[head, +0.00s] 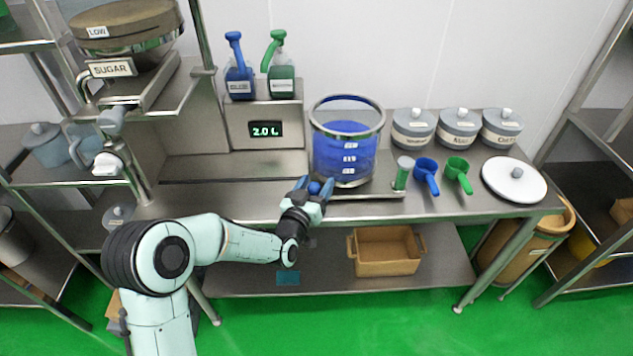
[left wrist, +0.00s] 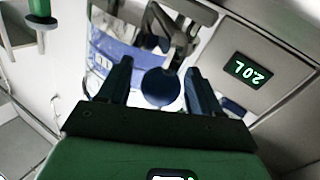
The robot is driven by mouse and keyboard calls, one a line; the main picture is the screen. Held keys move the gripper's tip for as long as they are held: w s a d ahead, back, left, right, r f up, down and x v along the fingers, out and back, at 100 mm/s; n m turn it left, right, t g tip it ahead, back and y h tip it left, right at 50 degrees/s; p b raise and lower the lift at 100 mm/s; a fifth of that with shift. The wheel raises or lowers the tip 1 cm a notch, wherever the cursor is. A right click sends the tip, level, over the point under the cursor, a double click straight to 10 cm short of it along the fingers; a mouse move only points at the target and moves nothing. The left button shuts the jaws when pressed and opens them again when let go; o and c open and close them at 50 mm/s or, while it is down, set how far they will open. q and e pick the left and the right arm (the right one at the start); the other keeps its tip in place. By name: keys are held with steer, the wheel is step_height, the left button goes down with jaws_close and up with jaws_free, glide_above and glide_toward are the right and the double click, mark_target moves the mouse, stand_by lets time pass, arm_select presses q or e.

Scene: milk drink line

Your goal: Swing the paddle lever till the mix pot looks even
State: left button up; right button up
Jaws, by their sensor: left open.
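The mix pot (head: 345,160) is a clear, metal-rimmed vessel on the steel bench, with blue contents showing through its wall. From the head the blue looks fairly uniform; fine streaks cannot be made out. The pot also shows behind the fingers in the left wrist view (left wrist: 112,48). A blue ball knob (left wrist: 160,87), apparently the paddle lever's end, sits between the fingers of my left gripper (left wrist: 158,68). The fingers are open, with gaps visible on both sides of the knob. In the head view my left gripper (head: 313,190) is at the pot's lower left and partly hides the knob.
A display (head: 265,129) reading 2.0 L is left of the pot, with blue and green bottles above. A brown crate (head: 386,268) is below.

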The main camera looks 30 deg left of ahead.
arm_select(q)
steer(key=shift+w, duration=0.4)
jaws_close()
